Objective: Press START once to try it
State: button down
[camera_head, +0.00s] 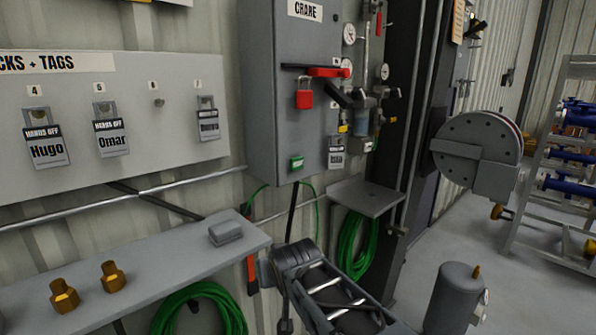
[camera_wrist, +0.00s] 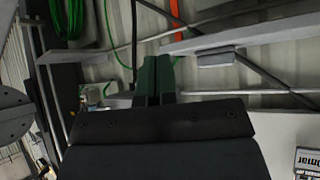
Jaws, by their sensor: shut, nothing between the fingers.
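The grey cabinet (camera_head: 275,120) with a label that looks like CRANE hangs on the wall in the head view. A small green button (camera_head: 297,163) sits low on its front; its lettering is too small to read. A red handle (camera_head: 328,72) crosses the cabinet front, with a red padlock (camera_head: 304,97) hanging from it. My gripper (camera_wrist: 158,62) shows in the wrist view, its two dark fingers together and empty. It is apart from the cabinet as far as I can see. I cannot clearly pick out its fingertips in the head view, where my arm is below the cabinet.
A board of tagged padlocks (camera_head: 120,100) is at left. Below it, a shelf (camera_head: 165,262) holds brass fittings (camera_head: 113,276) and a grey block (camera_head: 226,233). A small ledge (camera_head: 366,197), green hoses (camera_head: 352,245) and a reel (camera_head: 478,150) are at right.

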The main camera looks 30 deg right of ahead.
aim_at(297, 163)
jog(key=w+d+r+m+t+h+b, duration=0.1)
jog(key=w+d+r+t+h+b, duration=0.1)
jog(key=d, duration=0.5)
jog(key=w+d+r+m+t+h+b, duration=0.1)
jog(key=w+d+r+t+b, duration=0.1)
jog(key=w+d+r+t, duration=0.2)
jog(key=w+d+r+m+t+h+b, duration=0.1)
jog(key=w+d+r+t+h+b, duration=0.1)
jog(key=d+r+t, duration=0.4)
jog(key=w+d+r, duration=0.1)
jog(key=d+r, duration=0.2)
jog(key=d, duration=0.1)
jog(key=shift+w+r+h, duration=0.2)
jog(key=shift+w+h, duration=0.05)
jog(key=shift+h, duration=0.05)
jog(key=w+a+p, duration=0.1)
jog(key=w, duration=0.7)
jog(key=shift+w+a, duration=0.3)
jog(key=shift+w, duration=0.05)
jog(key=shift+w, duration=0.2)
dwell(0.7)
jog(key=shift+w+a, duration=0.1)
jog(key=shift+w, duration=0.15)
